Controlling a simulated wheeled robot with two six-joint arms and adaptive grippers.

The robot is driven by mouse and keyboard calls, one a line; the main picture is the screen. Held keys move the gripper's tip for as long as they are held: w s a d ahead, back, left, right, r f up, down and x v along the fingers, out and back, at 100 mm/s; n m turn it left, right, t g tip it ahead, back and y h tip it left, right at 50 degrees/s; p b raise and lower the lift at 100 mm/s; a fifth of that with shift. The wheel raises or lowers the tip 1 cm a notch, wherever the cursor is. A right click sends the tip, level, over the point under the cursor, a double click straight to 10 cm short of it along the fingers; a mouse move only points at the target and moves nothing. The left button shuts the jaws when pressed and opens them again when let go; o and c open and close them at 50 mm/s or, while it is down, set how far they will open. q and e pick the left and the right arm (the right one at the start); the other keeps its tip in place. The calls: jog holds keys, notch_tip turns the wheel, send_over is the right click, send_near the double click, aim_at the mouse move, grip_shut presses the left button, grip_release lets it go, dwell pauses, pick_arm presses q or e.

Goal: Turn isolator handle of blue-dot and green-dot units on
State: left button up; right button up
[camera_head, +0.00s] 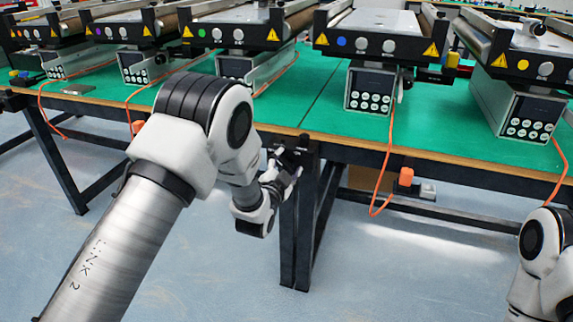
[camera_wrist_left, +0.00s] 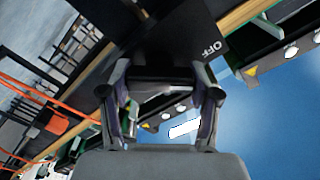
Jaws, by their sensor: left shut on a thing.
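The green-dot unit, with its green dot (camera_head: 202,34), and the blue-dot unit, with its blue dot (camera_head: 341,41), stand on the green table. My left gripper (camera_head: 287,166) is at the table's front edge by a dark table leg. In the left wrist view my left gripper (camera_wrist_left: 163,107) is shut on a dark part that seems to be an isolator handle (camera_wrist_left: 160,86), partly hidden by the fingers. A dark panel (camera_wrist_left: 186,32) beyond it carries the word OFF. I cannot tell which unit this isolator belongs to. My right gripper is not in view.
The green table (camera_head: 330,120) has a wooden front edge with dark legs below. Orange cables (camera_head: 386,165) hang from the units, one near an orange part (camera_head: 406,176) under the edge. The floor (camera_head: 400,270) in front is clear. Grey control boxes (camera_head: 370,90) sit under the conveyors.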

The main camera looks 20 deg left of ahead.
pick_arm(q)
jog(key=m, duration=0.4)
jog(key=shift+m, duration=0.3)
jog(key=m, duration=0.5)
jog(key=shift+d+f+b, duration=0.1)
jog(key=shift+f+b, duration=0.05)
jog(key=shift+b, duration=0.2)
jog(key=o, duration=1.2)
jog(key=shift+c, duration=0.2)
jog(key=s, duration=1.2)
jog(key=shift+a, duration=0.2)
